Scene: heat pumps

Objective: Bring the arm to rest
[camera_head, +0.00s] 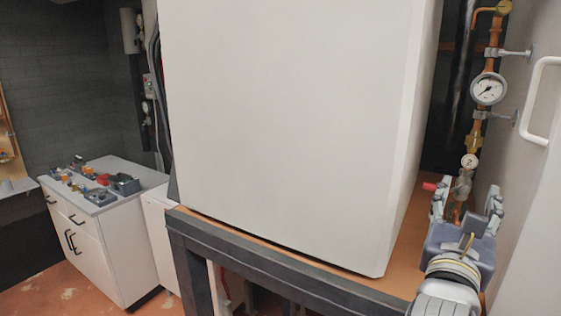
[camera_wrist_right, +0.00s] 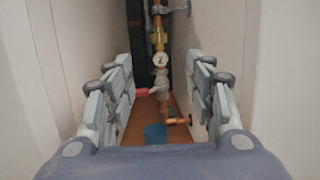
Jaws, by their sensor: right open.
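My right gripper (camera_head: 466,200) is at the lower right of the head view, in the gap between the white unit and the wall. It is open and empty; its two fingers also show spread apart in the right wrist view (camera_wrist_right: 159,95). Ahead of it, between the fingers in the wrist view, is a copper pipe (camera_wrist_right: 160,40) with a small gauge (camera_wrist_right: 161,61) and a valve with a red handle (camera_wrist_right: 143,92). The red handle also shows beside the left fingertip in the head view (camera_head: 429,186). My left gripper is not in view.
A large white unit (camera_head: 290,120) stands on a dark-framed bench (camera_head: 290,280). A bigger gauge (camera_head: 488,89) and a white wall handle (camera_head: 540,100) are at the right. A white cabinet (camera_head: 110,250) with several small parts on top stands at the left. The gap around the gripper is narrow.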

